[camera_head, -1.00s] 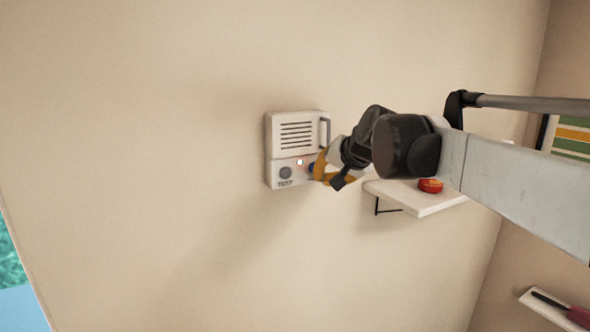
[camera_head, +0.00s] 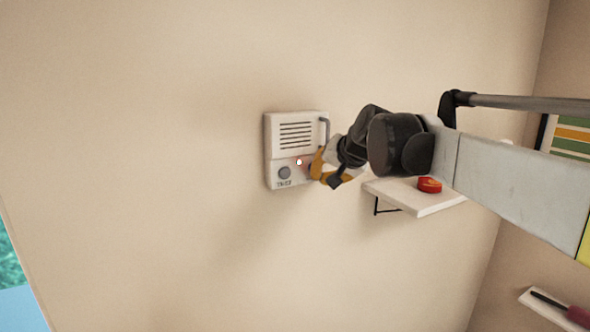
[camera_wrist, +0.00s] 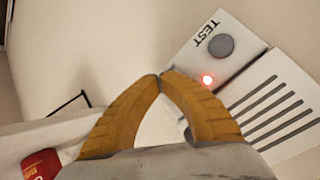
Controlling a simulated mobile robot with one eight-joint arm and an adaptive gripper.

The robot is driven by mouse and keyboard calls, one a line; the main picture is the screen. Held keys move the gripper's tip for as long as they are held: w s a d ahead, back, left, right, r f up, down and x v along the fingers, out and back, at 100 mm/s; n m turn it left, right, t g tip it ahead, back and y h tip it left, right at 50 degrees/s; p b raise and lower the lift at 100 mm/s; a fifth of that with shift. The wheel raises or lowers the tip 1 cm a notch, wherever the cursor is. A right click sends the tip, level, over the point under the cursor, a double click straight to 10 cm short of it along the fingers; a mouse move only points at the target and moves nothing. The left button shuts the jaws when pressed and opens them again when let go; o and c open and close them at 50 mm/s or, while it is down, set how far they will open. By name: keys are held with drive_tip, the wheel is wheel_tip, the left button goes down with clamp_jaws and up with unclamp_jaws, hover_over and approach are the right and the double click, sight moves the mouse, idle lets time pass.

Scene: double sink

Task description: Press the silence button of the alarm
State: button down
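The alarm (camera_head: 281,150) is a white box on the wall with a slotted speaker grille and a side handle. Its round grey button (camera_head: 285,173) sits above the label TEST; this button (camera_wrist: 221,46) and a red lit lamp (camera_wrist: 207,80) also show in the wrist view. My gripper (camera_head: 316,165) is at the alarm's lower right side, overlapping that edge. In the wrist view, its yellow fingers (camera_wrist: 160,76) meet at the tips with nothing seen between them. No silence button can be made out clearly; the fingers cover part of the panel. Contact cannot be told.
Another shelf (camera_head: 548,306) is at the lower right. The wall left of the alarm is clear.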

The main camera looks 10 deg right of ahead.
drive_tip(key=shift+w+a, duration=0.2)
drive_tip(key=shift+w, duration=0.25)
idle(0.8)
drive_tip(key=shift+s+d, duration=0.1)
idle(0.3)
drive_tip(key=shift+s+d, duration=0.2)
drive_tip(key=shift+s, duration=0.6)
drive_tip(key=s, duration=0.1)
drive_tip(key=s+d, duration=0.1)
drive_tip(key=s, duration=0.2)
drive_tip(key=shift+s+d, duration=0.3)
drive_tip(key=shift+s, duration=0.05)
